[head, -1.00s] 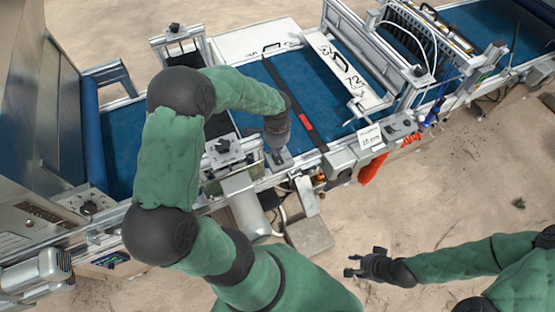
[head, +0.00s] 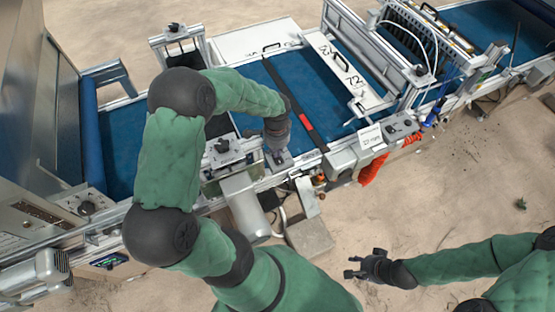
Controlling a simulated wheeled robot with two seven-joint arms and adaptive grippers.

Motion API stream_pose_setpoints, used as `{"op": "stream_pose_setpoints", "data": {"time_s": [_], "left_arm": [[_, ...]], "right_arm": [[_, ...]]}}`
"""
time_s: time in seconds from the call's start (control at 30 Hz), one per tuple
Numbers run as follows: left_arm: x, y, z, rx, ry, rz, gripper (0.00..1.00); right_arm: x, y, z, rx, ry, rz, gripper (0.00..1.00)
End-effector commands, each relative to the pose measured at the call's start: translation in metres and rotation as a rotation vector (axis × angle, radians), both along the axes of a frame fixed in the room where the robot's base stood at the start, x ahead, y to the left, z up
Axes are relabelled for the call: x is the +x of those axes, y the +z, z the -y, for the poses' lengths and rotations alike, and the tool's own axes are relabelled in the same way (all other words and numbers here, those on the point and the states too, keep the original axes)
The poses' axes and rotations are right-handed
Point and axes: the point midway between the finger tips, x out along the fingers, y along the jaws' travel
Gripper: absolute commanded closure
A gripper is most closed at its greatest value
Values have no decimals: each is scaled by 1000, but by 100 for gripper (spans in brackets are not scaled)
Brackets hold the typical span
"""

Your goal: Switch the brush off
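My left gripper (head: 276,146) points down at a small grey control box (head: 281,159) on the near rail of the blue belt. Its fingertips are at or just above the box; I cannot tell if they touch. The fingers hide most of the box top, so any switch there and its position are hidden. I cannot tell whether the fingers are open or shut. The brush cannot be clearly picked out. My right gripper (head: 352,268) is open and empty over the sandy floor, away from the machine.
The blue belt (head: 262,80) runs under a white numbered panel (head: 350,76).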

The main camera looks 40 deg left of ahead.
Motion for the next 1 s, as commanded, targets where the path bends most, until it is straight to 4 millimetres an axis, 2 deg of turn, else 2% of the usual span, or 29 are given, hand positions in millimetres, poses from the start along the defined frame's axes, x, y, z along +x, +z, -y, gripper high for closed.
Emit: {"op": "stream_pose_setpoints", "data": {"time_s": [0.53, 1.0], "left_arm": [[-1, -5, 1, -2, 0, -5, 100], [-1, 26, 1, -2, 0, -3, 100]], "right_arm": [[0, -3, 0, 0, 0, 0, 60], [0, 19, 0, 0, 0, 0, 60]]}}
